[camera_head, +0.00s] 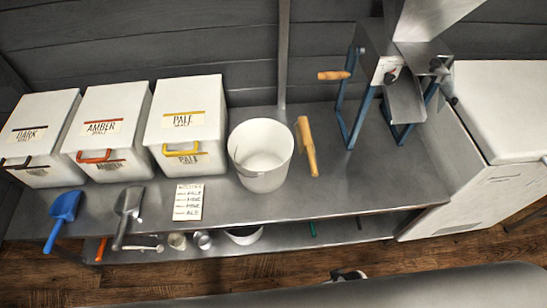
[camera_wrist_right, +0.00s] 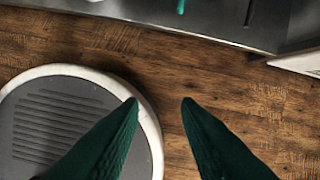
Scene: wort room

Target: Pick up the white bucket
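The white bucket (camera_head: 262,172) stands upright and open on the steel bench, right of the pale malt bin. It looks empty. My right gripper (camera_wrist_right: 160,101) shows in the right wrist view with its two dark green fingers apart and nothing between them. It points down over the wooden floor, away from the bucket. The bucket does not show in the right wrist view. My left gripper is in neither view.
The steel bench (camera_head: 370,180) also holds malt bins (camera_head: 185,122), a wooden-handled tool (camera_head: 307,147) beside the bucket, a label card (camera_head: 188,202), scoops (camera_head: 63,218) and a blue-legged mill (camera_head: 385,85). A white cabinet (camera_head: 450,200) stands right.

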